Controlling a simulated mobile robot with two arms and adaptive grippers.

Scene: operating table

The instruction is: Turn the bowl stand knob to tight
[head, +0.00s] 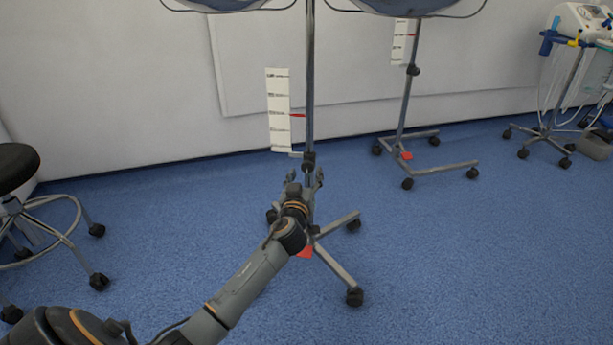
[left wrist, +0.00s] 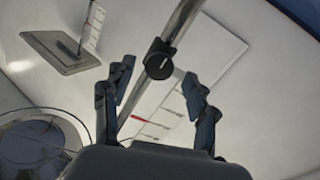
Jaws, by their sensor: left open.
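The bowl stand is a metal pole (head: 310,80) on a wheeled base, with a dark knob (head: 308,161) low on the pole. In the left wrist view the knob (left wrist: 158,65) is a round black disc on the pole, facing the camera. My left gripper (head: 305,176) is open, just below the knob in the head view. In the left wrist view its fingers (left wrist: 158,80) stand on either side of the knob, and a gap shows on both sides. My right gripper is not in view.
A white scale card (head: 279,105) with a red pointer (head: 297,115) hangs beside the pole. A second stand (head: 405,100) is behind to the right. A black stool (head: 17,167) is at left, and a wheeled medical unit (head: 578,25) at far right.

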